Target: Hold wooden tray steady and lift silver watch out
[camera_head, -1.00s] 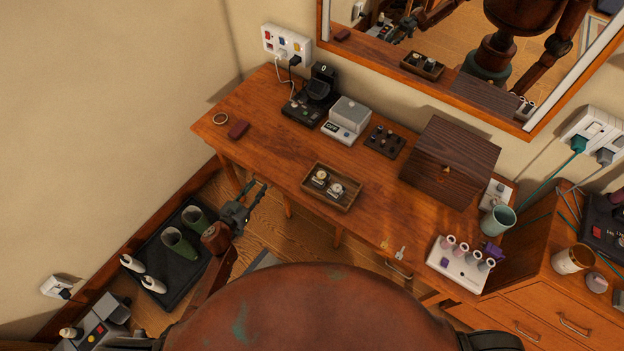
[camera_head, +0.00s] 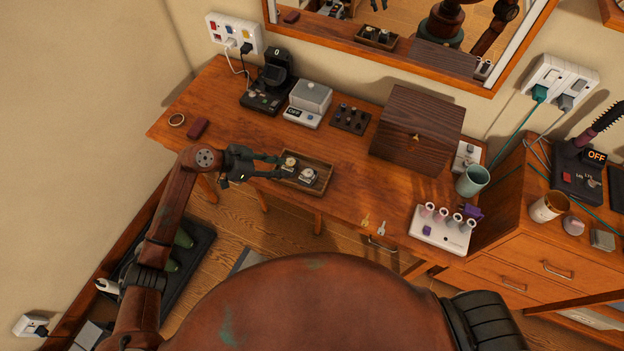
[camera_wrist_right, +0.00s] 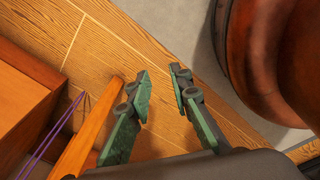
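The wooden tray (camera_head: 326,180) is a small open box near the front edge of the wooden table. Two watches lie in it: a gold-toned one (camera_head: 290,163) on the left and a silver one (camera_head: 309,175) on the right. My left gripper (camera_head: 279,167) is open at the tray's left end, with its fingertips close to the left wall; I cannot tell if they touch it. My right gripper (camera_wrist_right: 160,74) shows only in the right wrist view. It is open and empty, above the wooden floor.
A dark wooden box (camera_head: 418,130), a white scale (camera_head: 308,104) and a black holder (camera_head: 350,118) stand behind the tray. Keys (camera_head: 381,228) and a white rack (camera_head: 441,231) lie to the right. A dark red case (camera_head: 198,128) is at the left.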

